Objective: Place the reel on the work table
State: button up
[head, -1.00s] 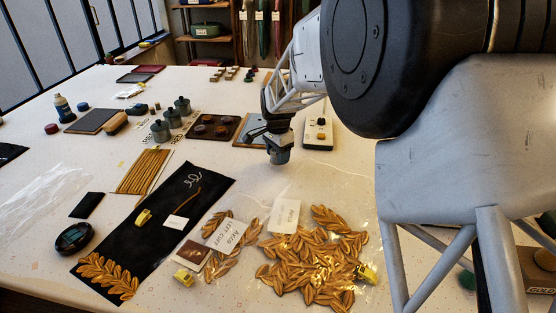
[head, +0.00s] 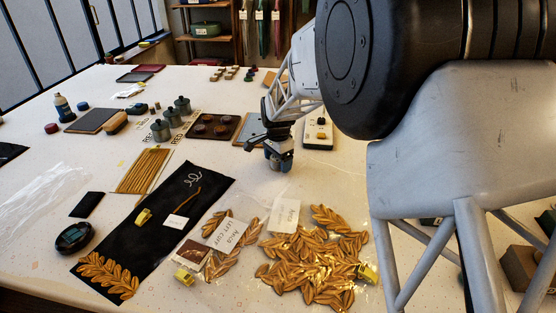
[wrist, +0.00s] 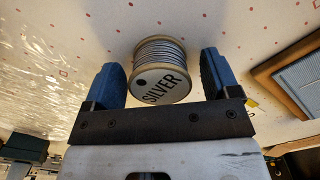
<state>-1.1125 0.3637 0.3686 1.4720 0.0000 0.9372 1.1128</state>
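The reel (wrist: 161,70), wound with silvery thread and marked SILVER on its flange, shows in the wrist view between the two blue fingers of my gripper (wrist: 161,75). A gap shows on each side of it, so the fingers are open and apart from the reel. It appears to rest on the pale, patterned work table (wrist: 225,25). In the head view my gripper (head: 279,160) is low over the work table (head: 330,180), near its middle. The reel cannot be clearly made out there among the fingers.
Bags of gold leaf appliqués (head: 312,262) lie in front of my gripper. A black cloth (head: 165,220) lies to the left. A brown tray (head: 213,127) and a framed board (wrist: 296,78) are close by. A small box with a knob (head: 318,133) stands behind right.

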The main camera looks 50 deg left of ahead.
jog(key=shift+r, duration=0.1)
notch_tip(320, 180, up, 12)
dwell(0.9)
dwell(0.9)
